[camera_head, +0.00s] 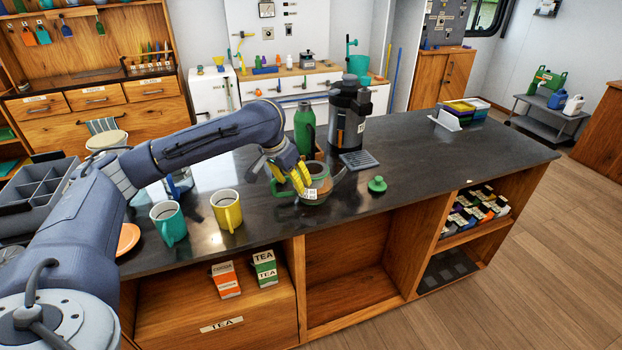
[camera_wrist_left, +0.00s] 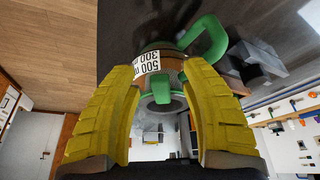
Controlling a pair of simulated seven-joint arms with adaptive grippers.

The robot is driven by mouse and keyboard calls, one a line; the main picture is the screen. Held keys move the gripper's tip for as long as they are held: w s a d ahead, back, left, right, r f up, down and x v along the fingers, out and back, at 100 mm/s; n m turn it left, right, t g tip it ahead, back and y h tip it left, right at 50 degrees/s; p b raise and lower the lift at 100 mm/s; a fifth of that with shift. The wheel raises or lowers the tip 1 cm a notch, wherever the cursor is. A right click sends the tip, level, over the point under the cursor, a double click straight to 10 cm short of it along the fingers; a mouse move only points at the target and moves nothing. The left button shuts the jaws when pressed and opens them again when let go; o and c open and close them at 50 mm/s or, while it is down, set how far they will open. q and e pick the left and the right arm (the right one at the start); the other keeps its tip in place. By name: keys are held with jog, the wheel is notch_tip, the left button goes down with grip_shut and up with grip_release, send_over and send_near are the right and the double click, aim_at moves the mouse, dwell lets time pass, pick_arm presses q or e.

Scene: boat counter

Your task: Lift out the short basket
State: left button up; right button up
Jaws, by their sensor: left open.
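A teapot (camera_head: 318,184) with a measuring label, a spout and a green handle stands on the dark counter. Its lid is off; a green lid (camera_head: 377,184) with a knob lies to its right. My left gripper (camera_head: 299,178) reaches over the pot, its yellow fingers at the pot's opening. In the left wrist view the fingers (camera_wrist_left: 163,112) are spread, with a green ring-shaped part (camera_wrist_left: 161,103) between them; I cannot tell whether it is the short basket's rim. The teapot label (camera_wrist_left: 146,65) and green handle (camera_wrist_left: 209,42) show beyond. My right gripper is out of view.
A green bottle (camera_head: 304,128) and a dark coffee machine (camera_head: 348,115) stand behind the pot. A teal mug (camera_head: 168,222) and a yellow mug (camera_head: 227,210) stand to the left. A dark slatted tray (camera_head: 360,160) lies behind the lid. The counter's right part is mostly clear.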

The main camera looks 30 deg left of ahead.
pick_arm(q)
jog(key=shift+w+f, duration=0.15)
jog(key=shift+f, duration=0.15)
jog(key=shift+c, duration=0.2)
grip_shut()
